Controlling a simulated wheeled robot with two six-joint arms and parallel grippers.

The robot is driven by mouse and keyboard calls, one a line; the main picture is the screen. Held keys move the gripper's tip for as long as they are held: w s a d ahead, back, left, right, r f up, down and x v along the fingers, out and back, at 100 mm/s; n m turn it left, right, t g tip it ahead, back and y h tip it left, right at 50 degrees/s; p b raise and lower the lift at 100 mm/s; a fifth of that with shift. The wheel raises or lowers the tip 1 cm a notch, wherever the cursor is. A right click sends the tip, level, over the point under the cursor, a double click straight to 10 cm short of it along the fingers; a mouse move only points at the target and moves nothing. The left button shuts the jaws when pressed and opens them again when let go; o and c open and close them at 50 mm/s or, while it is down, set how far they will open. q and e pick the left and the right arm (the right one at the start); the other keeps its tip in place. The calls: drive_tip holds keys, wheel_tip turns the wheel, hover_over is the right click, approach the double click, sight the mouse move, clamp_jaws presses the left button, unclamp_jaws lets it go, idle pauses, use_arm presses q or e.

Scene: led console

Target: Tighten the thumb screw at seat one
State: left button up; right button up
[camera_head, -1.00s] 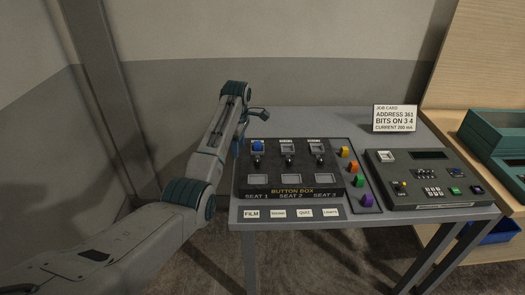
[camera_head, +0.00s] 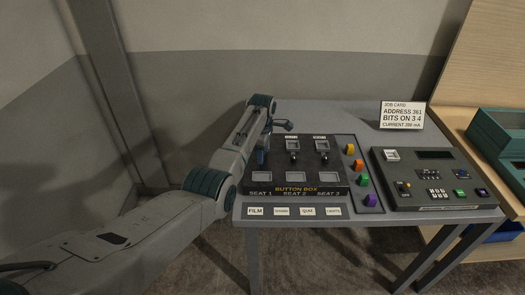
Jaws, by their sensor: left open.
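The black button box (camera_head: 296,190) stands on the grey table, with seats one, two and three marked along its front. Seat one's lower window (camera_head: 262,177) shows at the left. My left arm crosses above seat one and hides its upper part, including its blue block and thumb screw. My left gripper (camera_head: 287,125) is open and empty, above the back of the box between seats one and two. It points to the right. Whether it touches anything cannot be told. Black screws show below the upper windows of seat two (camera_head: 294,157) and seat three (camera_head: 325,156). My right gripper is out of view.
A job card (camera_head: 402,114) stands behind. Label plates (camera_head: 282,211) line the table's front.

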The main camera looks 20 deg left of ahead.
use_arm(q)
drive_tip(key=shift+f, duration=0.1)
drive_tip(key=shift+c, duration=0.9)
clamp_jaws()
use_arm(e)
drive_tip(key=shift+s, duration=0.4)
